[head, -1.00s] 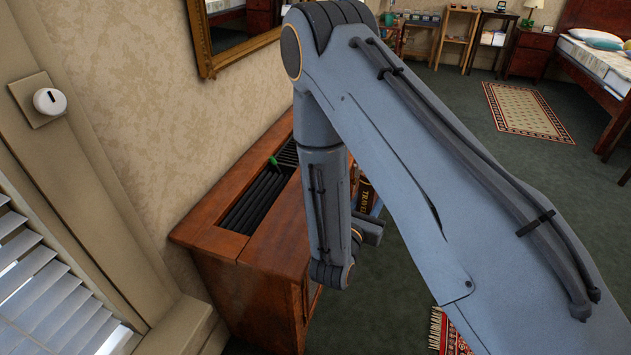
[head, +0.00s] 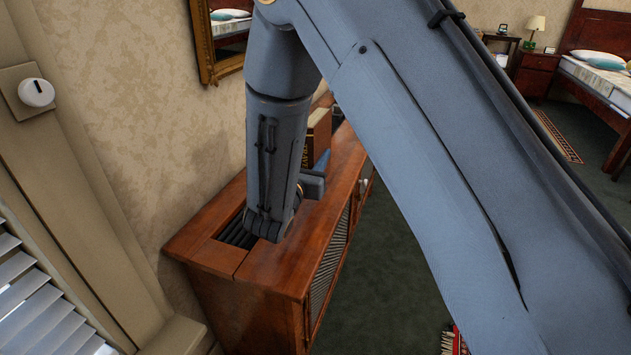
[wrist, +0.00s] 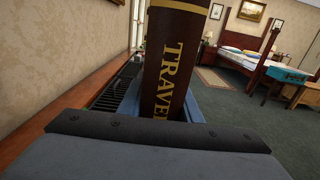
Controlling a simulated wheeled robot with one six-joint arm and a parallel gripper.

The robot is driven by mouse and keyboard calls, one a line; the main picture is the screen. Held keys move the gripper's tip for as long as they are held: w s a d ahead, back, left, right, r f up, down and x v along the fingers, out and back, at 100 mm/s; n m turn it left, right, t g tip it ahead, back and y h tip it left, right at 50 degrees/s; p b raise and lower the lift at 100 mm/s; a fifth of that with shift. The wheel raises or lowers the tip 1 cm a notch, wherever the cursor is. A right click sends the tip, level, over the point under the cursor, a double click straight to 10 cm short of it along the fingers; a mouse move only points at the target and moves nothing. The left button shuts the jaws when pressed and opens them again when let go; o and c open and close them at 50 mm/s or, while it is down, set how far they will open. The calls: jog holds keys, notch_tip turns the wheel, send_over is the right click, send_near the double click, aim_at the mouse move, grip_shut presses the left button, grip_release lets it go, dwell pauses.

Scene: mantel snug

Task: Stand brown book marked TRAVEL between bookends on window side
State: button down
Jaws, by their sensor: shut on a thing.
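The brown book marked TRAVEL (head: 317,140) is partly hidden behind my arm in the head view. It stands about upright above the wooden cabinet (head: 290,262), its spine turned towards me. In the wrist view the book (wrist: 178,60) fills the middle, with gold lettering running down its spine and its top cut off. My gripper (wrist: 178,107) is shut on the book, and blue finger parts show at its lower sides. In the head view my gripper (head: 318,172) is mostly covered by my wrist. I cannot make out the bookends in either current view.
The cabinet top has a dark slatted recess (head: 235,232) along the wall. A window with white blinds (head: 40,300) is at the left. A gilt-framed mirror (head: 205,50) hangs above the cabinet. Open green carpet (head: 400,280) lies to the right.

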jog(key=shift+f, duration=2.85)
jog(key=shift+f, duration=0.1)
jog(key=c, duration=1.3)
grip_release()
jog(key=shift+f, duration=0.1)
